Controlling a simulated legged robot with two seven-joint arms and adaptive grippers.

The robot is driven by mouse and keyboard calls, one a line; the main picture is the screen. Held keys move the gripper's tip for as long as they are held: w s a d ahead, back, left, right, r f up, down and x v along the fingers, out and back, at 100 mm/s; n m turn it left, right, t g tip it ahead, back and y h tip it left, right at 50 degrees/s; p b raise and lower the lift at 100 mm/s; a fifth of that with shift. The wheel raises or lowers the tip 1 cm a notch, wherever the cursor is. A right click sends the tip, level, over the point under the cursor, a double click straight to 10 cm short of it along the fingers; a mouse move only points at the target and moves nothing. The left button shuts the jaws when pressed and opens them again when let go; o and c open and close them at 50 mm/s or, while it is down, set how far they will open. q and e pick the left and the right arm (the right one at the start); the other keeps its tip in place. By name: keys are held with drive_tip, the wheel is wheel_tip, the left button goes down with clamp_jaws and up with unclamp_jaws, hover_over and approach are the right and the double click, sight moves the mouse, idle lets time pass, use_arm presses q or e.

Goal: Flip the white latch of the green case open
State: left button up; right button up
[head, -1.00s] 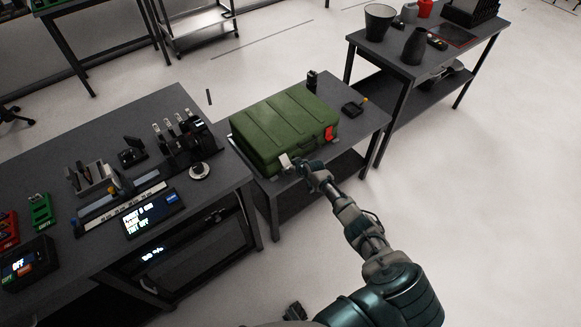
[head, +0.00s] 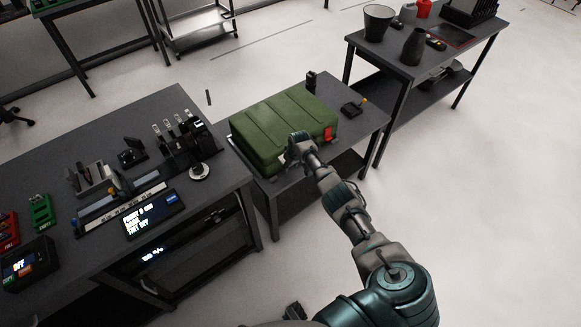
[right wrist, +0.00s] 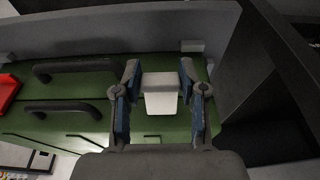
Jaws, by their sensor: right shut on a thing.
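The green case (head: 275,118) lies closed on a small dark table, with its latch side toward me. My right gripper (head: 297,143) is at the case's front edge, left of the red latch (head: 328,134), and mostly hides the white latch in the head view. In the right wrist view the white latch (right wrist: 160,97) sits between the two blue-padded fingers of my right gripper (right wrist: 160,100), which is shut on it. The red latch (right wrist: 7,92) shows at the left edge there. My left gripper is not seen.
Dark handles (right wrist: 75,68) lie left of the fingers in the wrist view. A black item with an orange knob (head: 354,108) stands on the small table (head: 365,128) right of the case. A workbench (head: 228,172) with a display stands close on the left.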

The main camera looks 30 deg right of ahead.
idle(0.3)
drive_tip(key=o, duration=0.9)
drive_tip(key=shift+o, duration=1.2)
drive_tip(key=shift+w+f, duration=0.1)
drive_tip(key=shift+w, duration=0.05)
drive_tip(key=v, duration=1.1)
drive_tip(key=shift+r, duration=0.35)
